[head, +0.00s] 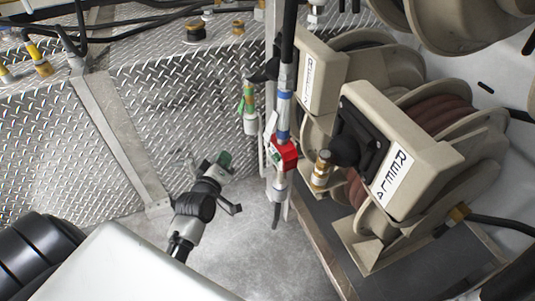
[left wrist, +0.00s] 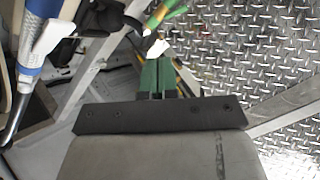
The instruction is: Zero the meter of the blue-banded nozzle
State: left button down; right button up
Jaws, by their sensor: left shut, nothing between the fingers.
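The blue-banded nozzle (head: 283,116) hangs upright in front of the reels in the head view. A red housing (head: 284,154) that looks like its meter sits below the blue band. In the left wrist view the blue band (left wrist: 33,62) shows at the upper left, beside a white part. My left gripper (head: 223,160) is left of the red housing and apart from it. Its green fingertips (left wrist: 157,78) are together and empty. No button or reading on the meter can be made out. My right gripper is not in view.
A green-banded nozzle (head: 249,100) hangs just left of the blue-banded one and also shows in the left wrist view (left wrist: 166,14). Hose reels (head: 425,150) stand at the right. A diamond-plate wall (head: 165,110) lies behind. The grey floor (head: 250,255) below is clear.

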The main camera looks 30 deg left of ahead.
pick_arm(q)
jog(key=w+d+b, duration=0.1)
jog(key=w+d, duration=0.4)
jog(key=w, duration=0.2)
jog(key=shift+w, duration=0.2)
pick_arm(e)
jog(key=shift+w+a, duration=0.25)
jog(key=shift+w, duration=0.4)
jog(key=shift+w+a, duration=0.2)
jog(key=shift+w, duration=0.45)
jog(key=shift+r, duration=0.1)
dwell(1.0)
pick_arm(q)
jog(key=shift+w, duration=0.1)
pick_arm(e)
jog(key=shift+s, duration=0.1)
pick_arm(q)
jog(key=shift+w+d, duration=0.2)
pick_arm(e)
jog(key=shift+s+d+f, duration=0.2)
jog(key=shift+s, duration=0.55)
pick_arm(q)
jog(key=shift+w+d+p, duration=0.1)
jog(key=shift+w+p, duration=0.05)
jog(key=shift+p, duration=0.15)
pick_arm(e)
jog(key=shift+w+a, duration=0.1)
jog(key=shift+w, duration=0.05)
